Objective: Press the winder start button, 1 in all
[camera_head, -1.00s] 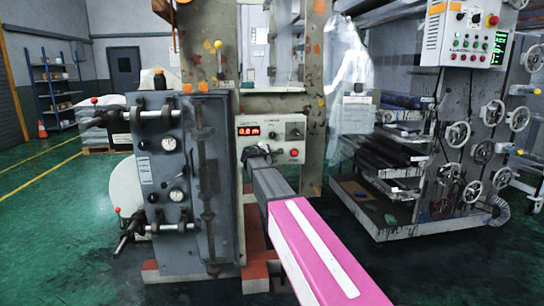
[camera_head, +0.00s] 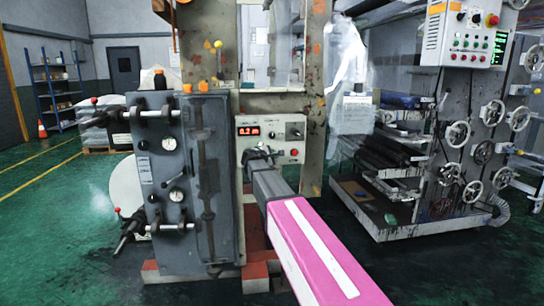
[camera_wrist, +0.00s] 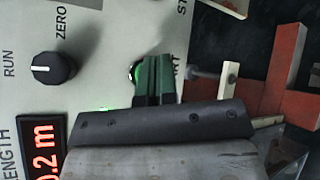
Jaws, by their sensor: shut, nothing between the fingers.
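The start button (camera_wrist: 134,71) is green and round on the pale panel in the wrist view, mostly hidden by my fingers. Part of a label ending "RT" shows beside it. My gripper (camera_wrist: 155,66) is shut and empty, its green-tinted fingertips right over the button; I cannot tell whether they press it. In the head view my gripper (camera_head: 256,153) is against the lower left of the control panel (camera_head: 277,131). The red length display (camera_wrist: 42,147) reads about 0.2 m, and a small green light glows near it.
A black RUN/ZERO knob (camera_wrist: 54,69) is on the same panel. A red button (camera_head: 294,152) sits to the right of my gripper. A grey cabinet with clamp handles (camera_head: 172,180) stands close on the left. A machine with handwheels (camera_head: 458,134) is at right.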

